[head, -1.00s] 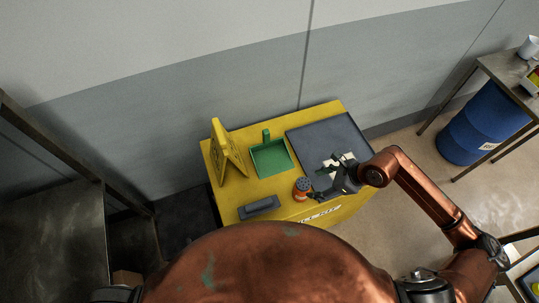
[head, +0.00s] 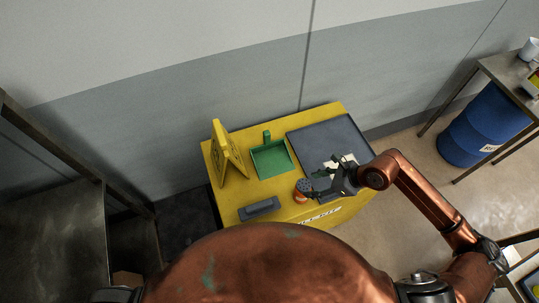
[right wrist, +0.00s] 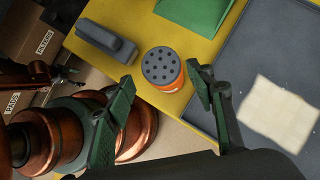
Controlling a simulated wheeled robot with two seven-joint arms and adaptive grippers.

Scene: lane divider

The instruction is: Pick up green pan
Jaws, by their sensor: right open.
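The green pan (head: 270,160) lies on the yellow table (head: 227,203), its handle toward the wall. In the right wrist view only part of the green pan (right wrist: 195,13) shows at the top edge. My right gripper (head: 314,189) is open near the table's front, to the right of and nearer than the pan. In the right wrist view its two fingers (right wrist: 160,105) stand apart, with an orange shaker (right wrist: 162,68) with a dark perforated top just beyond and between them.
A dark grey mat (head: 325,139) with a pale cloth (right wrist: 278,112) lies right of the pan. A grey block-like tool (head: 259,208) lies at the front left. A yellow folding sign (head: 227,153) stands left of the pan. A blue barrel (head: 482,125) stands at right.

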